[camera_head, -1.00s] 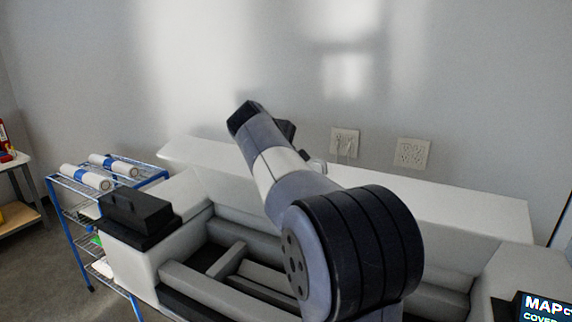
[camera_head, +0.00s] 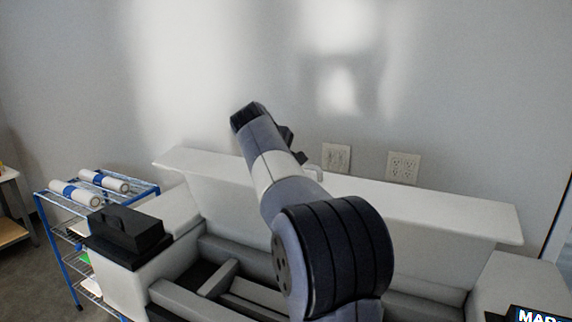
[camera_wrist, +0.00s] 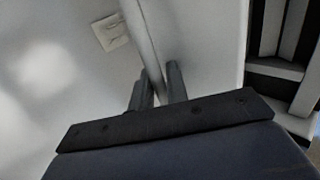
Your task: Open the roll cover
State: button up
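The roll cover (camera_head: 430,205) is the long white panel along the back of the large plotter (camera_head: 120,283). It stands raised, and the open bay shows below it. A small pale handle (camera_head: 316,174) shows at its top edge, beside my gripper. My gripper (camera_wrist: 160,82) is at this edge. The exact contact is hard to see. In the head view my arm hides the fingertips and the middle of the cover.
A blue wire cart (camera_head: 62,235) with white rolls (camera_head: 76,193) stands at the left. A black box (camera_head: 127,228) sits on the plotter's left end, and a screen (camera_head: 535,314) is at its right end. The wall with two outlets (camera_head: 403,167) is close behind the cover.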

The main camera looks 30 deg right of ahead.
jog(key=shift+f, duration=0.1)
jog(key=b+v, duration=0.1)
jog(key=v, duration=1)
jog(key=shift+d, duration=0.15)
jog(key=p+x, duration=0.1)
jog(key=x, duration=0.9)
jog(key=shift+w+d+f, duration=0.2)
jog(key=shift+w+f, duration=0.05)
jog(key=shift+w, duration=0.05)
jog(key=shift+s+a+f, duration=0.1)
jog(key=shift+s+a, duration=0.1)
jog(key=shift+a, duration=0.1)
